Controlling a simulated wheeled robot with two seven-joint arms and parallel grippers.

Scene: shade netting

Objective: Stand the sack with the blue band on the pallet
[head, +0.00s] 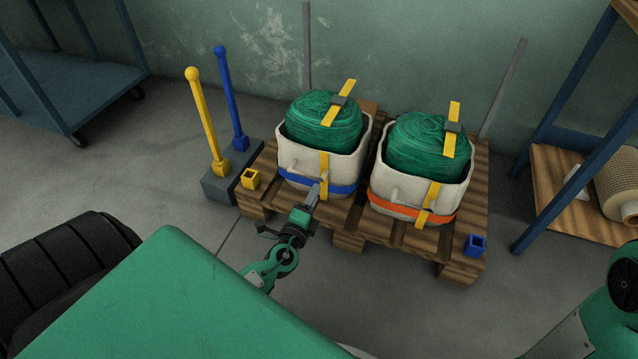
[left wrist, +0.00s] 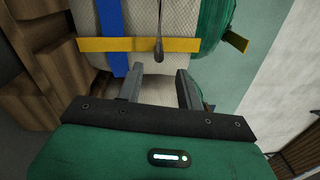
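The cream sack with the blue band (head: 303,165) stands upright on the left half of the wooden pallet (head: 345,222), with rolled green netting (head: 322,125) bulging from its top. Its blue band (head: 345,189) runs around the lower part, and a yellow strap hangs down its front. My left gripper (head: 317,190) is at the sack's front, close to the strap. In the left wrist view the gripper (left wrist: 158,80) has its fingers apart, with cream sack cloth (left wrist: 155,90) beyond and a dark-tipped loop or tab ahead. Contact cannot be told. My right gripper is out of view.
A similar sack with an orange band (head: 400,190) stands to the right on the pallet. Yellow (head: 204,120) and blue (head: 230,100) posts rise from a grey block at left. Small yellow (head: 250,179) and blue (head: 475,245) sockets sit at the pallet's front corners. Shelving stands right.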

